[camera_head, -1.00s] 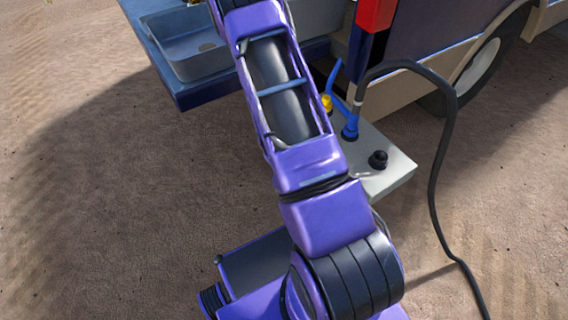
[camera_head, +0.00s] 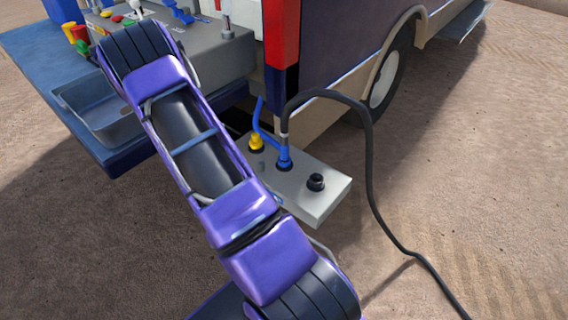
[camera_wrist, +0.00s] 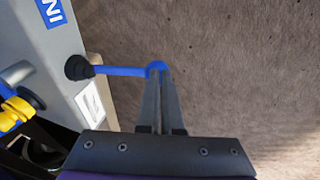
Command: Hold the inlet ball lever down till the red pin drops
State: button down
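The blue inlet lever (camera_wrist: 120,71) shows in the wrist view. It runs right from a black boot on the side of a grey metal block and ends in a bent tip. A blue label (camera_wrist: 51,12) reading "IN" is on the block above the boot. My gripper (camera_wrist: 160,78) has its two fingers close together, with their tips at the lever's bent end. I cannot tell whether they press it or only overlap it in the view. In the head view my arm hides the gripper. I cannot make out the red pin in either view.
A yellow fitting (camera_wrist: 14,113) sits left of the fingers. In the head view, a grey panel (camera_head: 222,52) with coloured handles and a basin (camera_head: 100,105) stand at upper left. A hose (camera_head: 370,170) plugs into a low plate (camera_head: 318,205) beside the vehicle.

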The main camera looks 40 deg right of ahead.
jog(key=p+v, duration=0.1)
jog(key=v, duration=1)
jog(key=shift+a+p, duration=0.4)
jog(key=shift+a, duration=0.05)
